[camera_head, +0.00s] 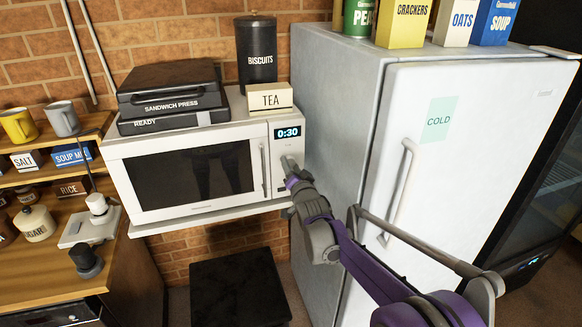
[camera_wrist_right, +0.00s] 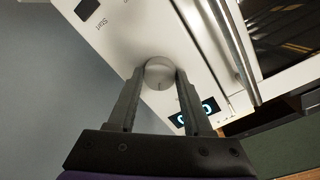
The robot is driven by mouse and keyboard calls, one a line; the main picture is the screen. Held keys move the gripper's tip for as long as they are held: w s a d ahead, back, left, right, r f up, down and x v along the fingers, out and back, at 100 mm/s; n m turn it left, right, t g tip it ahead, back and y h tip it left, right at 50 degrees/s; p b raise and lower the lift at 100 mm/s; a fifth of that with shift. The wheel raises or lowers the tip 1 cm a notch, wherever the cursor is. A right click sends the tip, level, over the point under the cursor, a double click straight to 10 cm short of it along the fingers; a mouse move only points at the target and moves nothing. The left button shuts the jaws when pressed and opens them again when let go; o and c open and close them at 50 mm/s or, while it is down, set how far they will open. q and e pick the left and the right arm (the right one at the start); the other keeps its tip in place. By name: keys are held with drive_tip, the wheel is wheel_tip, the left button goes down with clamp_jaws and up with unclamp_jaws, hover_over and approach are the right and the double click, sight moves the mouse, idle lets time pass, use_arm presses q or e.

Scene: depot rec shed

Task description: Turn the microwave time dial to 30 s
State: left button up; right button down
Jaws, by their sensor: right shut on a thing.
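The white microwave (camera_head: 125,150) stands on a shelf against the brick wall, its door closed. Its display (camera_head: 288,132) reads 0:30 in blue digits. My right gripper (camera_head: 289,166) reaches the control panel below the display and covers the dial in the head view. In the right wrist view the round grey time dial (camera_wrist_right: 159,72) sits between my two fingers, which are shut on its sides. A small dark mark shows on the dial's face. A dark square button labelled Start (camera_wrist_right: 86,9) is on the panel. My left gripper is not in view.
A white fridge (camera_head: 450,90) with a bar handle stands close on the right, beside my right arm. A sandwich press (camera_head: 170,90), biscuit tin (camera_head: 256,50) and tea box (camera_head: 270,98) sit on the microwave. A shelf with mugs and jars is at left.

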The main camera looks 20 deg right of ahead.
drive_tip(key=shift+c, duration=1.6)
unclamp_jaws()
drive_tip(key=s, duration=1.1)
drive_tip(key=shift+r+b, duration=0.2)
drive_tip(key=shift+b, duration=0.2)
drive_tip(key=shift+a, duration=0.15)
drive_tip(key=s+a+f+n+g+p, duration=0.1)
drive_tip(key=s+f+n+g, duration=0.2)
drive_tip(key=s, duration=0.9)
drive_tip(key=s+f+n+g+p, duration=0.2)
drive_tip(key=s+f+g, duration=0.3)
drive_tip(key=s, duration=0.6)
drive_tip(key=s+a+f+n+g+p, duration=0.1)
drive_tip(key=s+f+n+g, duration=0.2)
drive_tip(key=s, duration=0.9)
wheel_tip(320, 180, down, 2)
drive_tip(key=shift+s+a+n+g+y+p, duration=0.3)
drive_tip(key=shift+g+p, duration=0.05)
drive_tip(key=shift+g, duration=0.25)
